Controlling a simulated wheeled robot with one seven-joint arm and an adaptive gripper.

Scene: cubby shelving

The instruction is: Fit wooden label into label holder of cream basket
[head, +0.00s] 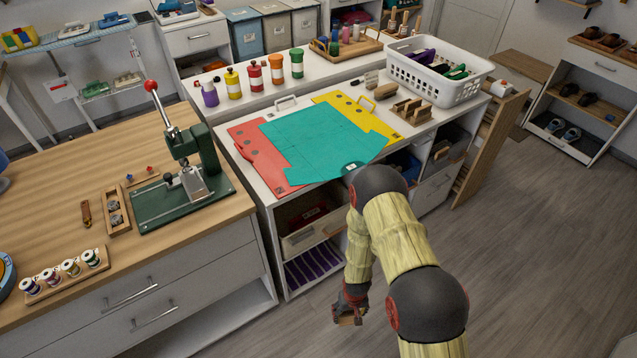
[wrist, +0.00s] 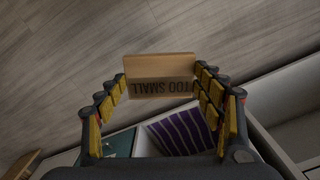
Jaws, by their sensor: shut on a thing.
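The wooden label (wrist: 161,68) is a small light-brown block with dark lettering that reads "TOO SMALL", upside down in the wrist view. My gripper (wrist: 160,84) is shut on it, with a finger at each end. In the head view my gripper (head: 350,298) hangs low in front of the shelving, with the label (head: 348,320) at its tip, over the floor. The cream basket (head: 303,241) sits in an upper cubby under the white counter, left of my arm. Its front shows small; I cannot make out the label holder clearly.
A purple striped item (head: 313,265) lies in the cubby below the basket; it also shows in the wrist view (wrist: 183,132). The white counter (head: 262,195) overhangs the cubbies. A wooden bench (head: 200,255) stands left. Open floor (head: 540,250) lies to the right.

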